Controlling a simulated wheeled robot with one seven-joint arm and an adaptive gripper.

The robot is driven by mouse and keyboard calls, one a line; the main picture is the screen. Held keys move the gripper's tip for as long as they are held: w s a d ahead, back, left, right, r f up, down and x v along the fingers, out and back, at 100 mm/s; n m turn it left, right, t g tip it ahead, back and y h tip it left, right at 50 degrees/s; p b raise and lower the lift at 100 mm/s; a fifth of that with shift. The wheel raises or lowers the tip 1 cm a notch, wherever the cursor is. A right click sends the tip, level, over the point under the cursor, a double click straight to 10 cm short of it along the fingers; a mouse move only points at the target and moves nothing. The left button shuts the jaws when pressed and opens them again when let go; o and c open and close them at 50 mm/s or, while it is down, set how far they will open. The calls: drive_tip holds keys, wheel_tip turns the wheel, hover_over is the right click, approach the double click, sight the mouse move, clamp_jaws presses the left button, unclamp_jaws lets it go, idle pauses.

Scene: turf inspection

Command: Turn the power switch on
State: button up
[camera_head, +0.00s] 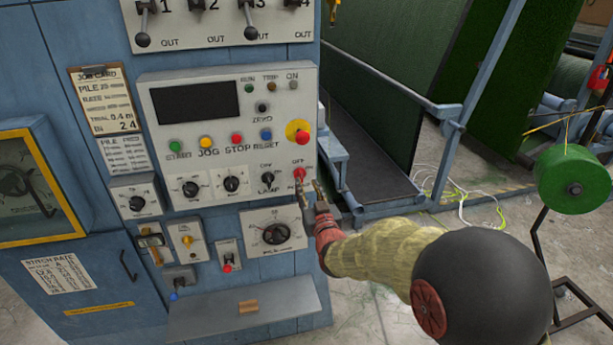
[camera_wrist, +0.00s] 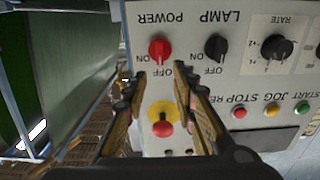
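The power switch (camera_head: 299,174) is a red rotary knob at the lower right of the grey control panel, with OFF printed above it. In the wrist view, which is upside down, the red knob (camera_wrist: 160,50) sits under the word POWER, with ON and OFF marks beside it. Its handle looks roughly in line with OFF; the exact angle is hard to tell. My gripper (camera_head: 311,192) is just below and right of the knob in the head view. In the wrist view my gripper (camera_wrist: 159,78) has its two fingers apart, with nothing between the tips; the knob is beyond them.
A black lamp knob (camera_head: 267,178) is close to the left of the power switch. A red emergency button on yellow (camera_head: 299,132) is just above. A dial (camera_head: 275,233) and a protruding shelf (camera_head: 245,307) are below. Blue frame bars (camera_head: 345,170) stand to the right.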

sight(302, 174)
drive_tip(key=shift+x, duration=3.55)
drive_tip(key=shift+f, duration=0.15)
drive_tip(key=shift+c, duration=0.2)
clamp_jaws()
